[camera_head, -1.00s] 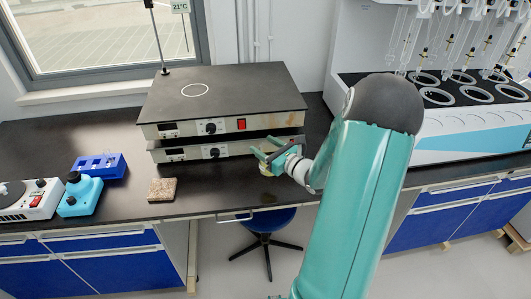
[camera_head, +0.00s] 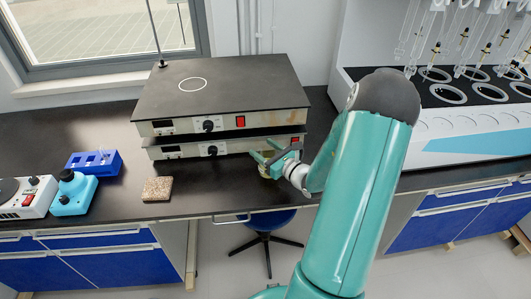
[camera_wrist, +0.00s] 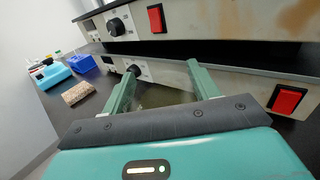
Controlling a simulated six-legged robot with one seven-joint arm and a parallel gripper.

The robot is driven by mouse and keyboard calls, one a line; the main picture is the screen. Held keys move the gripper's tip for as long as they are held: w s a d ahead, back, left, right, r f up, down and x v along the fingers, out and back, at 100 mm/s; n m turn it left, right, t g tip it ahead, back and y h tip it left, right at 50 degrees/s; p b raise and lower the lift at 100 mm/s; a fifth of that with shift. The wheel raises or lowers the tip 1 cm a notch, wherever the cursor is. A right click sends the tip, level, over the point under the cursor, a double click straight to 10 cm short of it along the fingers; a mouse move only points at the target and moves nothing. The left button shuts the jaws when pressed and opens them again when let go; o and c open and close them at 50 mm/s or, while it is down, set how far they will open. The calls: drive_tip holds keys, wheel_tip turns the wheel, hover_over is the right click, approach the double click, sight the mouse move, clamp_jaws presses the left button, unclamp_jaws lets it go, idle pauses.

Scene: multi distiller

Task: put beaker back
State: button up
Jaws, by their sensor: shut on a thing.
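My gripper (camera_head: 276,156) is in front of the right part of the two stacked hot plates, above the bench's front edge. It is shut on a glass beaker (camera_head: 265,171), mostly hidden behind the fingers in the head view. In the wrist view the beaker (camera_wrist: 160,97) shows between the two fingers (camera_wrist: 160,88) as a clear, yellowish-tinted patch. The upper hot plate (camera_head: 220,88) has a dark top with a white circle (camera_head: 193,84) marked at its back left; nothing stands on it. The lower hot plate (camera_head: 185,151) lies beneath it.
A brown speckled block (camera_head: 157,189) lies on the bench (camera_head: 110,200) left of my gripper. A blue rack (camera_head: 93,162), a teal device (camera_head: 73,194) and a white device with a red switch (camera_head: 27,197) stand further left. The distiller (camera_head: 465,130) stands at right. A metal rod (camera_head: 155,35) rises behind the plates.

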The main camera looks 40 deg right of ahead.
wheel_tip(320, 180, down, 2)
drive_tip(key=shift+f, duration=0.15)
drive_tip(key=shift+a, duration=0.1)
drive_tip(key=shift+f, duration=0.2)
drive_tip(key=o, duration=1.4)
